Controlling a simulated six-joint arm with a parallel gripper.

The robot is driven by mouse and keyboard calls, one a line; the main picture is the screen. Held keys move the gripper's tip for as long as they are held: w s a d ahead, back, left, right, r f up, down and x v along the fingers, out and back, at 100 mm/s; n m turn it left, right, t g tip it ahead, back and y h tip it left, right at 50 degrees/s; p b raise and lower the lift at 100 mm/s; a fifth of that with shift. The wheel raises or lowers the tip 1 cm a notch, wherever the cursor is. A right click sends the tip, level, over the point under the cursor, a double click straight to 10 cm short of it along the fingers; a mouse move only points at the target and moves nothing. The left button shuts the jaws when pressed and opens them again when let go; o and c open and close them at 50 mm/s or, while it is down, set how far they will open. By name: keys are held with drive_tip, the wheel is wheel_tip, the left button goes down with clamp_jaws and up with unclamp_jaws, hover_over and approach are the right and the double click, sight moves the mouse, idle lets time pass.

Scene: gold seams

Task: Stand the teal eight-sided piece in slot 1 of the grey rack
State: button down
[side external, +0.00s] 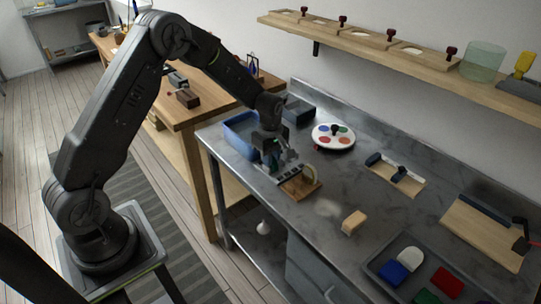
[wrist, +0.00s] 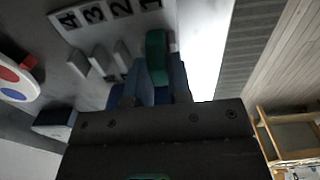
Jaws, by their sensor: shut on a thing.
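My gripper (wrist: 155,88) is shut on the teal eight-sided piece (wrist: 157,56), which shows edge-on between the two fingers in the wrist view. The grey rack (wrist: 88,38) lies beyond the fingers, with the numbers 4, 3, 2, 1 along its edge and pale upright dividers. The piece is in line with the number 1 end of the rack. I cannot tell whether its lower edge is inside slot 1. In the side view my gripper (side external: 271,157) is low over the metal bench, with a bit of the teal piece showing, and partly hides the rack.
A blue bin (side external: 241,133) stands just left of my gripper. A white palette (side external: 333,137) lies behind, and a wooden block (side external: 354,221) and grey tray (side external: 376,266) lie further right.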

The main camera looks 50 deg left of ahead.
drive_tip(key=c, duration=1)
unclamp_jaws()
drive_tip(key=shift+r, duration=0.1)
drive_tip(key=shift+r, duration=3.45)
drive_tip(key=s+d+r+m+t, duration=0.2)
drive_tip(key=s+d+r+m, duration=0.1)
drive_tip(key=s+r+m, duration=0.4)
drive_tip(key=s+d+r+m+t, duration=0.1)
drive_tip(key=s+d+r+m, duration=0.15)
drive_tip(key=s+r, duration=0.45)
drive_tip(key=s+d+r+m+t, duration=0.1)
drive_tip(key=s+m, duration=0.1)
drive_tip(key=s, duration=0.2)
drive_tip(key=s+d+r+m, duration=0.1)
drive_tip(key=s+r+m, duration=0.1)
drive_tip(key=s+m, duration=0.1)
drive_tip(key=s+d+r+m+t, duration=0.1)
drive_tip(key=s+d+m, duration=0.1)
drive_tip(key=s, duration=0.3)
drive_tip(key=shift+s+r+m+t, duration=0.15)
drive_tip(key=shift+s+m+t, duration=0.15)
drive_tip(key=shift+m, duration=0.45)
